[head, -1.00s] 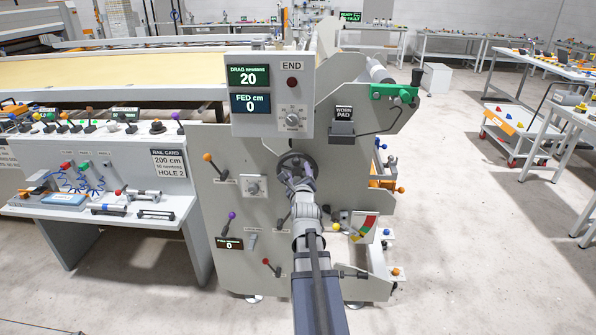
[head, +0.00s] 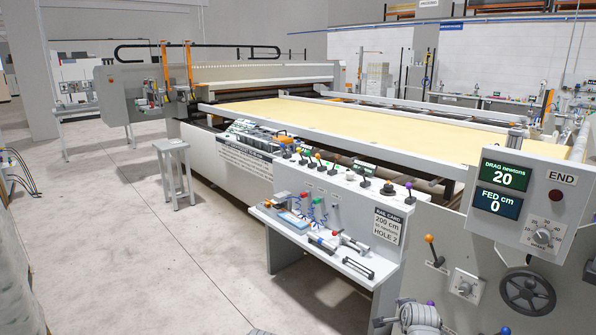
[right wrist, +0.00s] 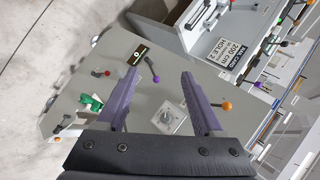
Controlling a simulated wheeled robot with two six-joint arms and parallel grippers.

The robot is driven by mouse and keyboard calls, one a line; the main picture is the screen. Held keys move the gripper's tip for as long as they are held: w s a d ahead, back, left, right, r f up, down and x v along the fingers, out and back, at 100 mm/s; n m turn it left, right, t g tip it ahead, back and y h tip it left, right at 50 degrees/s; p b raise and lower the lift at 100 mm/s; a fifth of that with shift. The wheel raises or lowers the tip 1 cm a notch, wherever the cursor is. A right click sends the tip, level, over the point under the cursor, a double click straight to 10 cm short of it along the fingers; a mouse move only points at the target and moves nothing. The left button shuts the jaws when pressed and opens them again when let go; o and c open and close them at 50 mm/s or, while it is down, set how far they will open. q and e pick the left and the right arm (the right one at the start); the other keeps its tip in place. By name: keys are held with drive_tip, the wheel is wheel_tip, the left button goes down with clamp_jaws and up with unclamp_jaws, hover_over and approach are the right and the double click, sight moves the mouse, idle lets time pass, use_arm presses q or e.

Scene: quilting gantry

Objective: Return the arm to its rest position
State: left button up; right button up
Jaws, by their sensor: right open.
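My right gripper (right wrist: 158,82) is open and empty in the right wrist view. Its two purple fingers stand apart in front of the grey end panel (right wrist: 120,95). A dial plate (right wrist: 170,118) shows between the fingers, with a purple-knobbed lever (right wrist: 153,70) beyond it. In the head view a grey part of my right arm (head: 420,315) shows at the bottom edge; its fingers cannot be made out there. The dark handwheel (head: 527,292) on the end panel is clear, with nothing on it. My left gripper is in neither view.
The end display box (head: 522,200) reads drag 20 and fed 0. Left of it is a side bench (head: 355,265) with levers and a rail card (head: 387,226). The long yellow bed (head: 360,122) runs behind. A small stool (head: 172,148) stands on open floor at left.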

drive_tip(key=s+a+f+n+g+y+p, duration=0.1)
drive_tip(key=s+a+n+g+y+p, duration=0.2)
drive_tip(key=a+n, duration=0.75)
drive_tip(key=s+a+n+g+h+p, duration=0.2)
drive_tip(key=s+a+n+g, duration=0.4)
drive_tip(key=s+a+n, duration=0.6)
drive_tip(key=s+a, duration=0.5)
drive_tip(key=shift+w+n, duration=0.1)
drive_tip(key=shift+n, duration=0.15)
